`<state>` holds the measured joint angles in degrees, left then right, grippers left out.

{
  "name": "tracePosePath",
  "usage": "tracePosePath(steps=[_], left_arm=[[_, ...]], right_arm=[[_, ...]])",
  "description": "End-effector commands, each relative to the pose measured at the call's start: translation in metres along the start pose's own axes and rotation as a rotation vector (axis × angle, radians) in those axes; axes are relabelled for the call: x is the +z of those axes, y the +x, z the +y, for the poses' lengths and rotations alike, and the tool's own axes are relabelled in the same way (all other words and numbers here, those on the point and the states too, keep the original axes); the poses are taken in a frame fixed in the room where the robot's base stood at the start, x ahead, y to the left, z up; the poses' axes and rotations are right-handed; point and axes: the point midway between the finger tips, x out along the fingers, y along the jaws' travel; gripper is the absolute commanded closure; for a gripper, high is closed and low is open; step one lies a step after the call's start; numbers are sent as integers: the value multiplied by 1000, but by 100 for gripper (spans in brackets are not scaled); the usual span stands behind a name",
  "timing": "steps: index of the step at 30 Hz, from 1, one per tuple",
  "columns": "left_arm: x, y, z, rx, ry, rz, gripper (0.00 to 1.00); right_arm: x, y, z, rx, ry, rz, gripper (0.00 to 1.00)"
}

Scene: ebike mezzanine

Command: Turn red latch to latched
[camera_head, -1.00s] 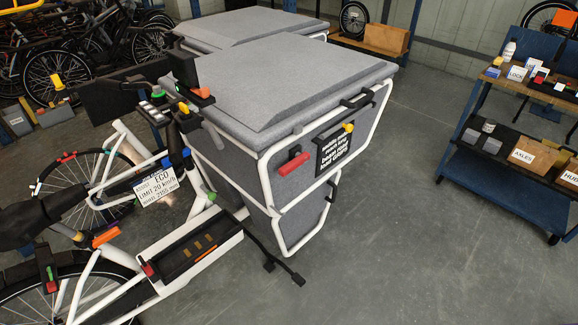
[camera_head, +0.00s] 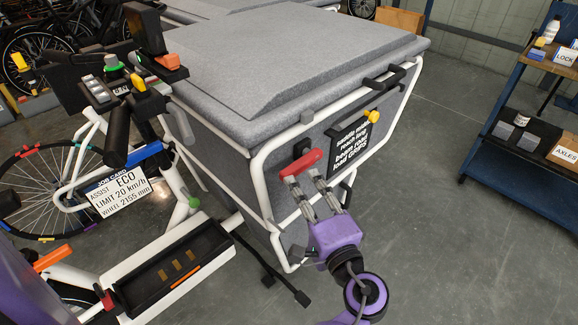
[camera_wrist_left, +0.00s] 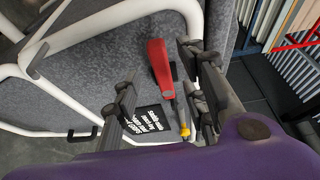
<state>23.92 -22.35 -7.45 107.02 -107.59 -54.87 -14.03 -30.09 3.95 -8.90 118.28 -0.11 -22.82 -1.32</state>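The red latch (camera_head: 300,162) is a short red handle on the side of the grey cargo box (camera_head: 215,132), left of a black sign. In the head view it slants slightly up to the right, beside a dark mount. My left gripper (camera_head: 307,181) is just below it, with two grey fingers pointing up at it. In the left wrist view, the red latch (camera_wrist_left: 157,62) lies between the spread fingers of my left gripper (camera_wrist_left: 152,72). The right finger is close to it and the left finger is clearly apart. Contact cannot be told. My right gripper is not in view.
White frame tubes (camera_head: 262,185) run around the box near my gripper. The black sign (camera_head: 352,143) with a yellow knob (camera_head: 371,117) is right of the latch. The bike's display (camera_head: 145,28) and handlebar are left. A shelf (camera_head: 510,110) stands right, beyond clear floor.

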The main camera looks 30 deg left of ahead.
Motion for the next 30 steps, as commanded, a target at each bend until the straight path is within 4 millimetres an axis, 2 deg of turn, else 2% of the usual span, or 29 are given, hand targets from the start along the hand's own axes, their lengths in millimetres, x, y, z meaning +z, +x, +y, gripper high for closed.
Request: tracePosePath(steps=[6,12,16,23,24,30], left_arm=[[0,36,-2,-3,-1,0,61],[0,62,-1,-2,1,1,61],[0,69,0,0,-1,2,61],[0,70,1,1,-1,2,61],[0,70,1,1,0,2,62],[0,70,1,1,0,2,88]], right_arm=[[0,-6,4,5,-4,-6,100],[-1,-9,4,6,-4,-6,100],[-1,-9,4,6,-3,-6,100],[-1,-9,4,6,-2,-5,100],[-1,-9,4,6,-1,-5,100],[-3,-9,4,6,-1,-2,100]])
